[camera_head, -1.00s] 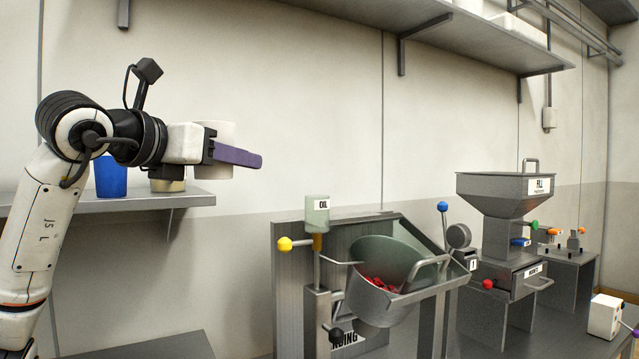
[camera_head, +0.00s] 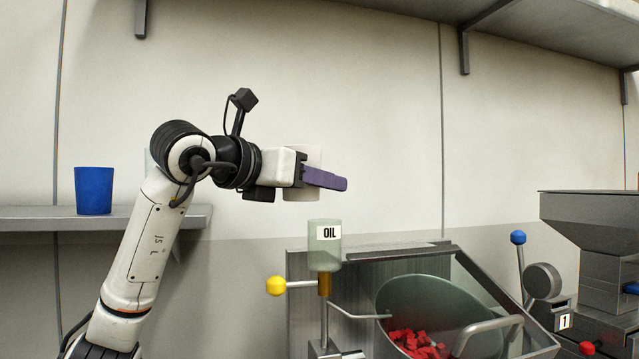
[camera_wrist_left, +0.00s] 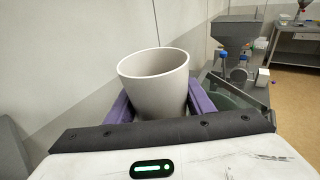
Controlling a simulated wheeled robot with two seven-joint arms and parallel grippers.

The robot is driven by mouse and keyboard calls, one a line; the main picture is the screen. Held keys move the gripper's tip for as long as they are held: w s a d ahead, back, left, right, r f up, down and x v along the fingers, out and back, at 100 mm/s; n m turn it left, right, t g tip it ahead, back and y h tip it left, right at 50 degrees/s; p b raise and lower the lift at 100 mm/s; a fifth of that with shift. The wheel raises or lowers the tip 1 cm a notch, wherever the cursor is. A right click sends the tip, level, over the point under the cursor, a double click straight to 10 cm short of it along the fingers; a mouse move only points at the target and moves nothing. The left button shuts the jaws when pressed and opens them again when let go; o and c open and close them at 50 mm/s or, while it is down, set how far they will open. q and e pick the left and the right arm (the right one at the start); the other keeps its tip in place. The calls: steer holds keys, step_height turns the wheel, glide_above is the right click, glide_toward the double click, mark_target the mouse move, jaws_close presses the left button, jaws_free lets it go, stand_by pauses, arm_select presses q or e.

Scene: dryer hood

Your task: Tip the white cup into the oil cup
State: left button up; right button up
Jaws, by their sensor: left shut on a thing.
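My left gripper (camera_head: 325,179) is shut on the white cup (camera_head: 307,155), with a purple finger across its near side. The cup is upright, above and slightly left of the oil cup in the head view. In the left wrist view the white cup (camera_wrist_left: 155,85) stands between the purple fingers; its inside bottom is hidden. The oil cup (camera_head: 324,258) is a greenish, see-through vessel with an "OIL" label, on a brass-coloured stem. A gap shows between the two cups. I cannot make out the oil cup in the left wrist view. My right gripper is not in view.
A tilted greenish drum (camera_head: 430,300) with red pieces stands right of the oil cup. A yellow-knobbed lever (camera_head: 276,286) sticks out to the left. A blue cup (camera_head: 94,190) stands on the left shelf (camera_head: 40,220). A grey hopper machine (camera_head: 595,225) is at the right.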

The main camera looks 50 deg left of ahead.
arm_select(q)
steer(key=m+p, duration=0.1)
steer(key=a+m+p, duration=0.1)
steer(key=r+m+g+y+p, duration=0.1)
steer(key=shift+s+a+p, duration=0.3)
steer(key=shift+p, duration=0.1)
stand_by(0.6)
steer(key=shift+a+m, duration=0.15)
steer(key=shift+m, duration=0.15)
steer(key=shift+s+a+m+g+y+p, duration=0.1)
steer(key=shift+a+m+g+y+p, duration=0.15)
steer(key=shift+m+p, duration=0.5)
steer(key=shift+s+a+m+g+y+p, duration=0.15)
steer(key=shift+a+m+y+p, duration=0.15)
steer(key=shift+m+p, duration=0.45)
steer(key=shift+a+f+m+y+p, duration=0.15)
steer(key=shift+m+y+p, duration=0.5)
steer(key=shift+m+p, duration=0.8)
steer(key=shift+w+d+r+m+y+b, duration=0.1)
steer(key=shift+d+m+y, duration=0.25)
steer(key=shift+m, duration=1)
steer(key=shift+w+d+r+m+y+b, duration=0.15)
steer(key=shift+m+y, duration=0.45)
steer(key=shift+m, duration=0.75)
steer(key=shift+d+r+m+y+b, duration=0.1)
steer(key=shift+d+m+y, duration=0.3)
steer(key=shift+m, duration=0.95)
